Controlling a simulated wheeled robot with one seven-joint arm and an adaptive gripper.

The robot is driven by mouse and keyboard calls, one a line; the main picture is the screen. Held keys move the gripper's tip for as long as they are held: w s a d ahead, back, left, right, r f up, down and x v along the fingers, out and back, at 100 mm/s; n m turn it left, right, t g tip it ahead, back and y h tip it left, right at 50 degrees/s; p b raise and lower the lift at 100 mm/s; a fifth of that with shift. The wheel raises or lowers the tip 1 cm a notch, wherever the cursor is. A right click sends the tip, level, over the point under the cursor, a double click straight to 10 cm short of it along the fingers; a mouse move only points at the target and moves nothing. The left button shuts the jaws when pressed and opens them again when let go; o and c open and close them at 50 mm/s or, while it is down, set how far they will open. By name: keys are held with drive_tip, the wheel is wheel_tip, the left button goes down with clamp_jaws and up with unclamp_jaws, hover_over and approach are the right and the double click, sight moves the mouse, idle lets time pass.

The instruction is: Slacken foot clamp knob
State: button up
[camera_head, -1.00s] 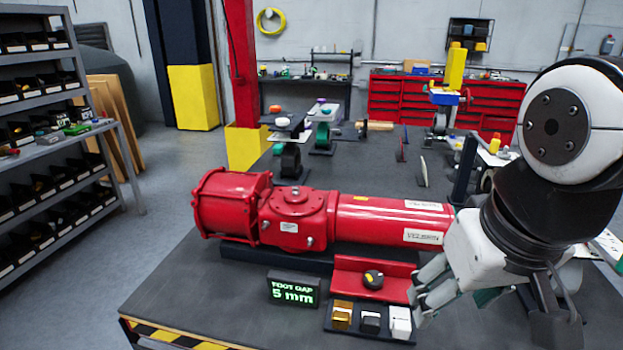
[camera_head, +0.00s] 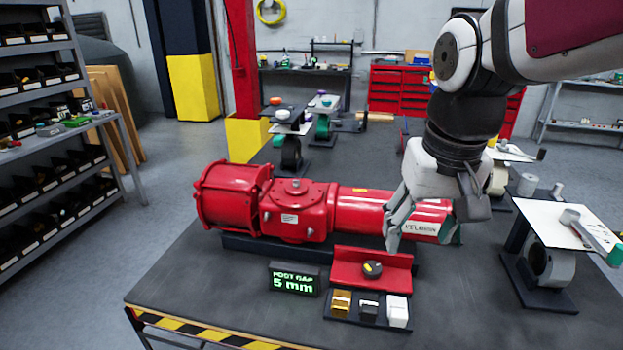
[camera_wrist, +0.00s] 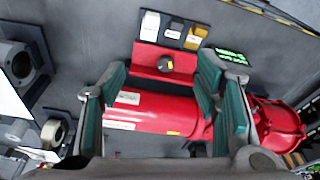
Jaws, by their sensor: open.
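The foot clamp knob (camera_head: 372,268) is a round black knob with a yellow mark. It sits on a red bracket (camera_head: 346,281) in front of the red valve actuator (camera_head: 292,209). My gripper (camera_head: 415,238) is open and empty, above and to the right of the knob, over the actuator's right end. In the wrist view the knob (camera_wrist: 165,63) lies beyond the fingertips, between the two green-padded fingers (camera_wrist: 160,82). A display (camera_head: 293,279) left of the bracket reads "FOOT GAP 5 mm".
A dark tray (camera_head: 335,318) with gold, dark and white blocks (camera_head: 398,311) sits in front of the bracket. A stand with a white plate (camera_head: 562,222) is at the right. The table's front left is clear, with a striped edge (camera_head: 200,333).

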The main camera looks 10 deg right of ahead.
drive_tip(key=w+f+g, duration=0.1)
drive_tip(key=w+f, duration=0.1)
drive_tip(key=w, duration=0.6)
drive_tip(key=m+g+p, duration=0.1)
drive_tip(key=p, duration=0.1)
approach(372, 266)
wheel_tip(372, 266, down, 9)
drive_tip(key=shift+w+d+r, duration=0.1)
drive_tip(key=shift+r, duration=0.05)
drive_tip(key=shift+c, duration=0.6)
